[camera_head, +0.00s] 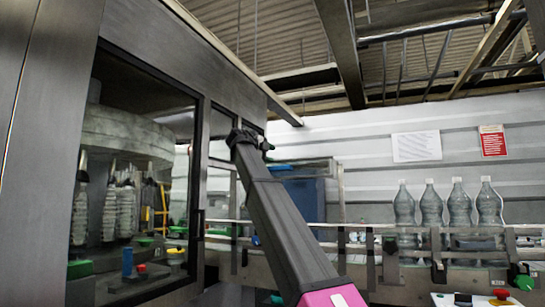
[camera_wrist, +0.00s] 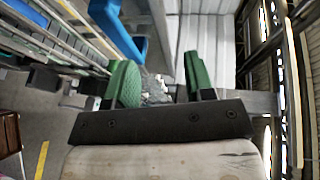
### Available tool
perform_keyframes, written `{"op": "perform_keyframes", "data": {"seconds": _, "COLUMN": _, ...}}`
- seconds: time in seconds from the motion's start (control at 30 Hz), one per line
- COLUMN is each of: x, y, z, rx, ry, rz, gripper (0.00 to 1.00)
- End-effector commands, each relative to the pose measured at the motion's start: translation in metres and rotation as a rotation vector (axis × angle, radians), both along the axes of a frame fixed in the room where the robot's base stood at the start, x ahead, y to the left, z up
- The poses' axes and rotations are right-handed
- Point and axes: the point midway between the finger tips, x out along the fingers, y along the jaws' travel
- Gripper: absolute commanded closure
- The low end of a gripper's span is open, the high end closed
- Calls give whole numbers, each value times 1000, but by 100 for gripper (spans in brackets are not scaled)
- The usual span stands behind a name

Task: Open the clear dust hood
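My gripper (camera_wrist: 160,84) shows in the wrist view with two green finger pads set well apart. It is open, with nothing held between the pads. In the head view my dark arm reaches up from the bottom middle, and its dark far end is beside the machine's right edge; finger detail is too small to tell there. I cannot single out the clear dust hood with certainty. A large grey machine (camera_head: 60,60) at the left has a dark-framed see-through panel (camera_head: 135,190), and bottle shapes show behind it.
Several clear bottles (camera_head: 432,208) stand along a railed conveyor (camera_head: 400,238) at the right. A blue cabinet (camera_head: 305,195) stands behind my arm. A control box with red and green buttons (camera_head: 500,295) is at the lower right. Blue structure (camera_wrist: 125,30) and rails (camera_wrist: 60,35) show in the wrist view.

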Motion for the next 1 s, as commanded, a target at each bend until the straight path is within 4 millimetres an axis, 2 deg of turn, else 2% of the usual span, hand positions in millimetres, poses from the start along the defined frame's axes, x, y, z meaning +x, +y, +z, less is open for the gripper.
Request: {"op": "perform_keyframes", "data": {"seconds": 1.0, "x": -44, "y": 41, "z": 8, "rx": 0, "ry": 0, "rz": -1, "gripper": 51}}
